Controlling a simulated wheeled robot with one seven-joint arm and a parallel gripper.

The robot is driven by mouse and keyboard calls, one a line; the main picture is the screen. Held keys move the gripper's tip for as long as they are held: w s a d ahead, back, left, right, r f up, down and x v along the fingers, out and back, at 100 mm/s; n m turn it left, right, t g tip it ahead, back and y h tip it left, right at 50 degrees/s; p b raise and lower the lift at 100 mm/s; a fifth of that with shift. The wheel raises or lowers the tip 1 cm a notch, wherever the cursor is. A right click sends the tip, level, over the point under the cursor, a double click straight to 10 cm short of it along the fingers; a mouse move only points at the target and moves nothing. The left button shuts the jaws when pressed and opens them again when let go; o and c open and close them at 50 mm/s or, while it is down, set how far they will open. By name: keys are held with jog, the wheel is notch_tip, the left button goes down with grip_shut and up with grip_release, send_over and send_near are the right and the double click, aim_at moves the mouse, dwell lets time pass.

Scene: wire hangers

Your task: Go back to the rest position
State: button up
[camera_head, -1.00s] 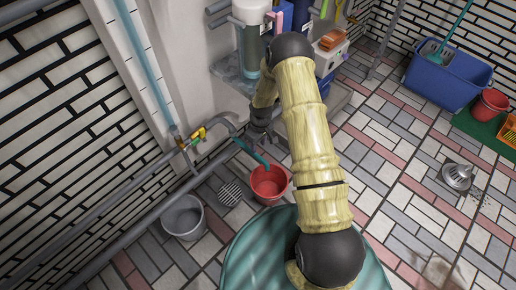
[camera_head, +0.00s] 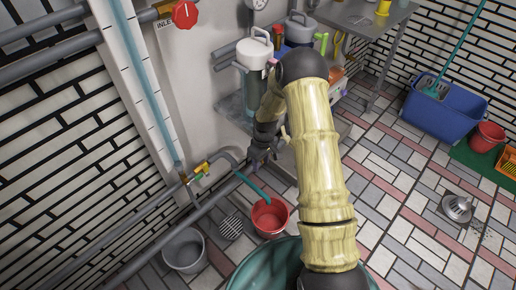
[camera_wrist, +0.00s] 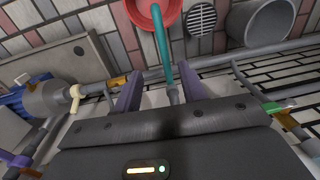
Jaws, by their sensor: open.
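My gripper (camera_head: 257,165) hangs from my arm beside the grey pipes at the wall, in the head view. In the wrist view my gripper (camera_wrist: 160,84) shows two purple fingers spread apart with nothing clasped between them. A teal hose (camera_wrist: 165,55) shows in the gap between the fingers and runs to a red bucket (camera_wrist: 153,12). In the head view the red bucket (camera_head: 269,217) stands on the tiled floor, below and apart from my gripper. The arm hides part of the area behind it.
A white filter housing (camera_head: 256,50) stands at the wall close to my arm. A red-handled valve (camera_head: 184,14) and a yellow valve (camera_head: 201,168) sit on pipes. A grey bucket (camera_head: 184,250) stands left of the red one. The tiled floor (camera_head: 400,190) at right is mostly open.

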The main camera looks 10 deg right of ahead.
jog(key=shift+r, duration=0.1)
jog(key=s+r+m+t, duration=0.1)
jog(key=s+r+m, duration=0.15)
jog(key=r, duration=0.55)
jog(key=s+r+m, duration=0.1)
jog(key=s+r, duration=0.3)
jog(key=r, duration=0.3)
jog(key=s+d+r+m+t, duration=0.1)
jog(key=s+r+m, duration=0.1)
jog(key=s+r, duration=0.4)
jog(key=s+r+m+t, duration=0.15)
jog(key=s+r, duration=0.25)
jog(key=s, duration=0.4)
notch_tip(320, 180, up, 35)
jog(key=p, duration=3.5)
jog(key=shift+h+p, duration=0.3)
jog(key=shift+p, duration=0.05)
jog(key=shift+w+d+g, duration=0.1)
jog(key=shift+w+g, duration=0.15)
jog(key=shift+s, duration=0.15)
